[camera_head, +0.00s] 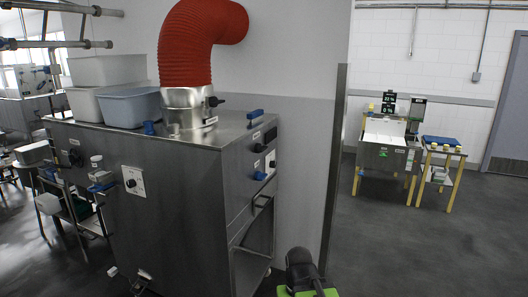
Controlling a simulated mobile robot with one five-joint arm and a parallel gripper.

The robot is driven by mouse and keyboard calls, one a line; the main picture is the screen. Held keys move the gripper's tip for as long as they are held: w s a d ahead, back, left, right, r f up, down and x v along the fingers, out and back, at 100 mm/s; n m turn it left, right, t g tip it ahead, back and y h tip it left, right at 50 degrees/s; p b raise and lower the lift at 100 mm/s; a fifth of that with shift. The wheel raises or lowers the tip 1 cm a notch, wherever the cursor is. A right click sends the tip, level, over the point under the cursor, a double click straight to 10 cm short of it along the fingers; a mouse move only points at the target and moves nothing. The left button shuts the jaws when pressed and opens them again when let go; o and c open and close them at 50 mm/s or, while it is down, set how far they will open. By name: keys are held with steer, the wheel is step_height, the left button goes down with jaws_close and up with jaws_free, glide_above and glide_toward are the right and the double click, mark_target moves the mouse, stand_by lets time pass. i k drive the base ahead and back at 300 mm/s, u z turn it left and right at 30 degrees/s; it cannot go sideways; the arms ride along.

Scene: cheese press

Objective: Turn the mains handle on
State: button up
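A large steel cabinet machine (180,220) stands at left centre. A black rotary knob on a white plate (132,182) is on its front. Its right side has another dark rotary control (271,135) near the top, with a white panel (270,164) below it. No label is readable, so I cannot tell which control is the mains handle or whether it is on. What looks like my gripper (302,270), black and green, shows at the bottom edge, right of the cabinet and apart from those controls. Its fingers cannot be made out.
A red duct (190,45) rises from the cabinet top, beside grey tubs (130,105). A wall edge (333,170) stands right of the cabinet. Further back are a white-topped station (385,145) and a yellow-legged table (443,150). The right-hand floor is clear.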

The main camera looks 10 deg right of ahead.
mark_target(258, 148)
steer(key=z, duration=1.85)
steer(key=i, duration=1.55)
steer(key=u, duration=0.15)
steer(key=k, duration=0.1)
steer(key=u, duration=3.15)
steer(key=i, duration=1)
steer(key=u, duration=0.05)
